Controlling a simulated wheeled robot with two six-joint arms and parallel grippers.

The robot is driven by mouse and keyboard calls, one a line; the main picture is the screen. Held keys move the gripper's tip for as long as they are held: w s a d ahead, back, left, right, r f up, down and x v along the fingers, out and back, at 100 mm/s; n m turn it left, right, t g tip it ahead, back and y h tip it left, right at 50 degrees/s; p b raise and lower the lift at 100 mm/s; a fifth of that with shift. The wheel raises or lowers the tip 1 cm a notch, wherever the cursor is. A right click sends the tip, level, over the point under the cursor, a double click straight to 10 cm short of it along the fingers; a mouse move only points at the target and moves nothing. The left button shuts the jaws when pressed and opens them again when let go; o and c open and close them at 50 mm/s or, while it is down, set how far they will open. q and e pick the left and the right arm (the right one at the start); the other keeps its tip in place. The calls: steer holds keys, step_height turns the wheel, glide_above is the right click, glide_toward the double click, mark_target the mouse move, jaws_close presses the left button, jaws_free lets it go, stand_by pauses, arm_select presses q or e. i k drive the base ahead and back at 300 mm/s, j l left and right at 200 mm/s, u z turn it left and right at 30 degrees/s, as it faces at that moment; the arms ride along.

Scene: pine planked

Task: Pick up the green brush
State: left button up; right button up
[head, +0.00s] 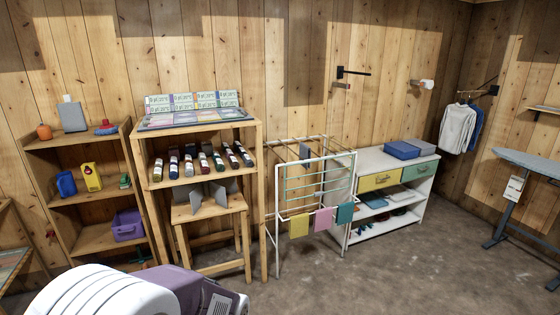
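A small green object (125,181), which looks like the green brush, sits on the middle shelf of the left wooden shelf unit (88,199), near its right side. It is too small to make out its bristles or handle. It stands to the right of a yellow bottle (91,177). Neither of my grippers is in view.
A blue jug (66,184) stands left of the yellow bottle, and a purple basket (128,225) below. A wooden rack with bottles (206,150), a drying rack (315,185) and a white cabinet (385,218) stand rightward.

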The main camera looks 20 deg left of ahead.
mark_target(125, 181)
steer(key=i+j+u, duration=0.35)
steer(key=i, duration=0.15)
steer(key=i+u, duration=0.35)
steer(key=i, duration=0.15)
steer(key=i+j+z, duration=0.45)
steer(key=i+j, duration=0.55)
steer(key=i+j+u, duration=0.15)
steer(key=j, duration=0.3)
steer(key=i+j+u, duration=0.1)
steer(key=j, duration=0.3)
steer(key=i+j+u, duration=0.15)
steer(key=j, duration=0.25)
steer(key=i+j+u, duration=0.15)
steer(key=i+j, duration=0.15)
